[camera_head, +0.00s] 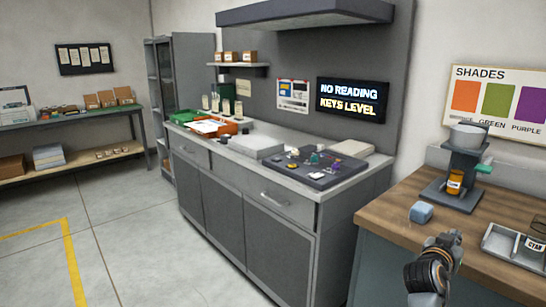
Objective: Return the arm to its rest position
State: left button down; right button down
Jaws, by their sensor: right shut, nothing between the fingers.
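My right gripper (443,243) shows at the lower right in the head view, in front of and over the near edge of the wooden worktop (400,220). It is shut, with nothing held between its fingers. My left gripper is not in view.
A dark stand (462,170) with an orange-labelled bottle (455,182) stands behind the block. A grey tray (500,243) with a "CYAN" label sits right of the gripper. A grey counter (290,185) holds a dark parts tray (318,180). Open floor lies at left.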

jog(key=s+a+f+n+g+y, duration=0.1)
jog(key=s+a+f+n+y, duration=0.15)
jog(key=s+a+f, duration=0.45)
jog(key=s+a+f+n+g+y, duration=0.2)
jog(key=s+f+y, duration=0.1)
jog(key=s+f, duration=0.65)
jog(key=s+a+f+n+g+y, duration=0.35)
jog(key=s+a, duration=0.45)
jog(key=s, duration=0.4)
jog(key=s+a+f+n+g+y, duration=0.25)
jog(key=s+a+f, duration=0.25)
jog(key=s+a, duration=0.45)
notch_tip(320, 180, down, 23)
jog(key=s+d+p, duration=0.2)
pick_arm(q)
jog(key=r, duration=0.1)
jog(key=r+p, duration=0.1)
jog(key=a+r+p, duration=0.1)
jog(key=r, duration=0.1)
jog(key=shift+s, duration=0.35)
pick_arm(e)
jog(key=s+d+f+g, duration=0.1)
jog(key=s+d+f, duration=0.2)
jog(key=s+f, duration=1.2)
jog(key=shift+s+f+n+y, duration=0.25)
jog(key=shift+s+n+y, duration=0.1)
jog(key=shift+s, duration=0.85)
